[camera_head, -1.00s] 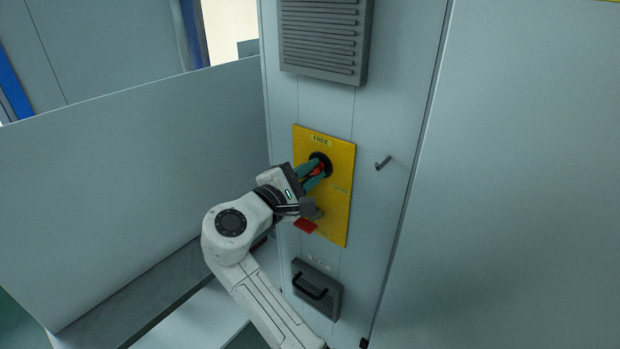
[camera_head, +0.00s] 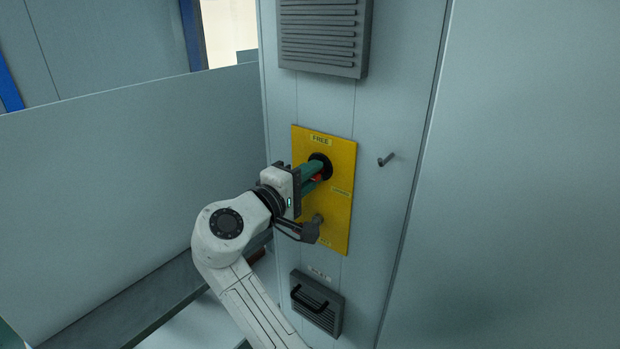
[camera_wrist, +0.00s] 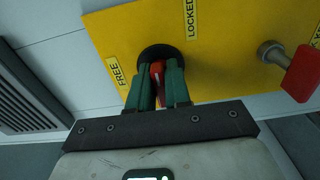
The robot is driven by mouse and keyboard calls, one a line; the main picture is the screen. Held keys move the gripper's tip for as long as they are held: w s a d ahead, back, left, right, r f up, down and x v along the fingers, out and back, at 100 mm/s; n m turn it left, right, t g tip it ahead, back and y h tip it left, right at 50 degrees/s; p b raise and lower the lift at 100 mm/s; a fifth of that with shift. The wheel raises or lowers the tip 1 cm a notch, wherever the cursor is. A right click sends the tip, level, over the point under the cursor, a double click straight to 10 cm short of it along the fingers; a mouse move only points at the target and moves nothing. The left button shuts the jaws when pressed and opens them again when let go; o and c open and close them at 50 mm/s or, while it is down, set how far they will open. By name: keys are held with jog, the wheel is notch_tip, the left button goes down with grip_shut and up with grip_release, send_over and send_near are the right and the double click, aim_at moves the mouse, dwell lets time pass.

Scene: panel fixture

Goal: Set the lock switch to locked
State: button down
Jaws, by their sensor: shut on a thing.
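The lock switch shows as a red handle (camera_wrist: 157,72) on a round black base (camera_wrist: 162,54). It is on a yellow panel (camera_head: 341,160), near a FREE label (camera_head: 320,140). A LOCKED label (camera_wrist: 190,18) shows in the wrist view. My gripper (camera_wrist: 158,82) has its two green fingers on either side of the red handle and is shut on it. In the head view my gripper (camera_head: 315,175) reaches the panel from the left and hides most of the switch. I cannot tell exactly where the handle points.
A second control, with a metal stem and a red grip (camera_wrist: 302,73), is on the same panel; my wrist hides its grip in the head view. A small hook (camera_head: 386,160) sticks out to the right. A grey vent (camera_head: 324,38) is above, and a handled grille (camera_head: 317,301) below.

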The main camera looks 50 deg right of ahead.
jog(key=shift+f, duration=0.1)
jog(key=c, duration=1.2)
grip_release()
jog(key=shift+o, duration=0.2)
jog(key=a+b, duration=0.1)
jog(key=a, duration=0.9)
jog(key=shift+s+a, duration=0.2)
jog(key=shift+a, duration=0.2)
